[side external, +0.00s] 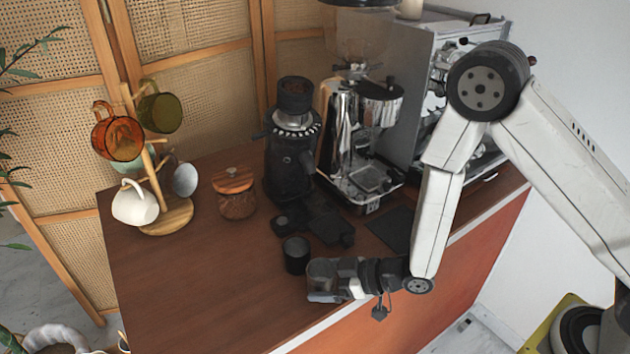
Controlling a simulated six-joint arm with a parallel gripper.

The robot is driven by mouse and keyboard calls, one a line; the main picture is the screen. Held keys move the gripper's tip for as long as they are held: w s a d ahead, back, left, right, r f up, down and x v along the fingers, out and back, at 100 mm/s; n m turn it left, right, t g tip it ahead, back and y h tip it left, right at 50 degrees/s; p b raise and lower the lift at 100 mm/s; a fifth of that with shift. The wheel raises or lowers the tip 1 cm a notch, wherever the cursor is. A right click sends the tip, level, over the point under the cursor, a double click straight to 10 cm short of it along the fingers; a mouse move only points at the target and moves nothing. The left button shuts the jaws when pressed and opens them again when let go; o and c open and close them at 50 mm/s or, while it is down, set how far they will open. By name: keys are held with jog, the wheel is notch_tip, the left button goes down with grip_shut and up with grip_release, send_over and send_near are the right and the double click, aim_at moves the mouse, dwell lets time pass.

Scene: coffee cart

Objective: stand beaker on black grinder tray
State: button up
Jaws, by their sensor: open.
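A small dark cup (296,256), which looks like the beaker, stands upright on the brown counter in front of the black grinder (288,160). The black tray (331,230) lies low at the grinder's foot, with nothing tall on it. My gripper (314,282) is low over the counter near its front edge, pointing left. It is open, just to the lower right of the cup. I cannot tell whether a finger touches the cup, and the gap between the fingers is hard to see from here.
A wooden-lidded jar (236,195) and a mug tree (165,213) with several mugs stand to the left. A chrome grinder (347,150) and an espresso machine (410,90) stand behind right. A black mat (393,229) lies right of the tray. The left front counter is clear.

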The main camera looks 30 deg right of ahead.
jog(key=v, duration=0.7)
jog(key=shift+r, duration=0.25)
dwell(0.5)
jog(key=shift+w+d+h, duration=0.25)
jog(key=shift+d+h, duration=0.15)
jog(key=shift+h, duration=0.2)
jog(key=d+h, duration=0.1)
jog(key=w+d+m+h, duration=0.1)
jog(key=d, duration=0.1)
jog(key=d+r+m+g+h, duration=0.1)
jog(key=shift+w+d, duration=0.25)
jog(key=shift+w, duration=0.05)
jog(key=d+m+h, duration=0.1)
jog(key=d, duration=0.1)
jog(key=d+r+g+h, duration=0.1)
jog(key=d, duration=0.1)
jog(key=shift+s+r+m+g+h, duration=0.2)
jog(key=shift+m+g+h, duration=0.1)
jog(key=shift+m+h, duration=0.1)
jog(key=s+d+r+m+g+h, duration=0.2)
jog(key=s+d+r+m+g, duration=0.2)
jog(key=s, duration=0.3)
jog(key=shift+s+d+r+m+g, duration=0.3)
jog(key=shift+d+r+g, duration=0.25)
jog(key=shift+d, duration=0.25)
jog(key=shift+w, duration=0.1)
